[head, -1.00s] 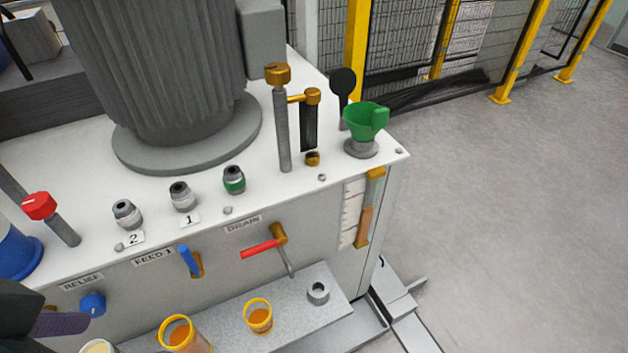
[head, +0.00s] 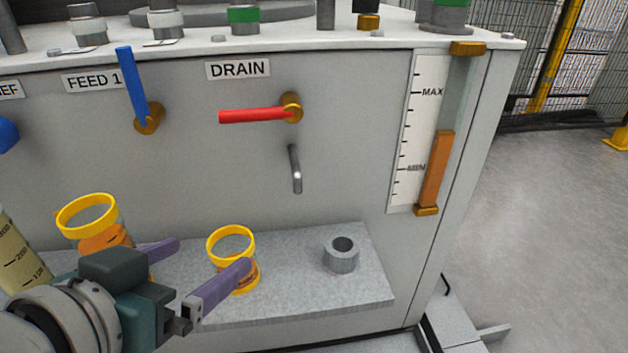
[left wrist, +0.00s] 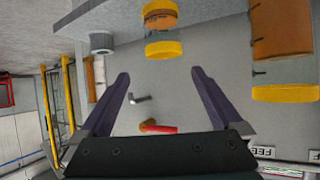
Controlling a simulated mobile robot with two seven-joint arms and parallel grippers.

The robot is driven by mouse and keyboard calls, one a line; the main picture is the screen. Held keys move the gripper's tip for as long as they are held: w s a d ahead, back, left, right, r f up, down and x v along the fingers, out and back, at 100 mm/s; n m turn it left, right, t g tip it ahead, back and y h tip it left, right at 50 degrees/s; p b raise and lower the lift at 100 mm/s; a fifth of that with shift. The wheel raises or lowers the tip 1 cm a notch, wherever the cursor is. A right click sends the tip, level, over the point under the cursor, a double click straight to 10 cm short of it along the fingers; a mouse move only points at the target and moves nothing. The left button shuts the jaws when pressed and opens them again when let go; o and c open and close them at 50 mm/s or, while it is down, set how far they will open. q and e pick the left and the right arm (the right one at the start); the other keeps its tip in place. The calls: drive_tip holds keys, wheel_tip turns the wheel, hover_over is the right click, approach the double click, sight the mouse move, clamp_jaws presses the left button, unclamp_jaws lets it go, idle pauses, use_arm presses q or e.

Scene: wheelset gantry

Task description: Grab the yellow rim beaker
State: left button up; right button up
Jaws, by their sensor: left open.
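Two clear beakers with yellow rims and orange contents stand on the grey shelf. The smaller one (head: 231,238) is near the shelf's middle; the larger one (head: 87,217) is to its left. My left gripper (head: 212,256) has its purple fingers apart, with nothing between them. In the head view its right finger covers part of the smaller beaker's lower side. In the left wrist view the smaller beaker (left wrist: 160,48) lies beyond the gap between the fingertips (left wrist: 160,76), and the larger one (left wrist: 284,94) is off to the right. My right gripper is not in view.
A graduated beaker (head: 22,255) stands at the far left. A grey hollow cylinder (head: 341,258) stands on the shelf (head: 330,290). Above are a drain spout (head: 295,168), a red drain handle (head: 252,116) and a blue feed handle (head: 132,85). Shelf right of the small beaker is mostly free.

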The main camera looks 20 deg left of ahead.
sight(244, 253)
use_arm(q)
drive_tip(key=shift+t+y, duration=0.3)
drive_tip(key=shift+t, duration=0.2)
drive_tip(key=f+b, duration=0.1)
drive_tip(key=f, duration=0.1)
drive_tip(key=f+b, duration=0.3)
drive_tip(key=f, duration=0.1)
drive_tip(key=shift+w+a+f, duration=0.2)
drive_tip(key=shift+w+a, duration=0.1)
drive_tip(key=shift+a, duration=0.05)
drive_tip(key=shift+w+f+b, duration=0.15)
drive_tip(key=shift+b, duration=0.25)
drive_tip(key=b+x, duration=0.2)
drive_tip(key=x, duration=0.1)
drive_tip(key=shift+w+a, duration=0.1)
drive_tip(key=shift+w, duration=0.25)
drive_tip(key=shift+w+a+f, duration=0.1)
drive_tip(key=shift+w, duration=0.25)
drive_tip(key=b+x, duration=0.4)
drive_tip(key=x, duration=0.1)
drive_tip(key=shift+w, duration=0.15)
drive_tip(key=shift+c, duration=0.6)
drive_tip(key=c, duration=1.2)
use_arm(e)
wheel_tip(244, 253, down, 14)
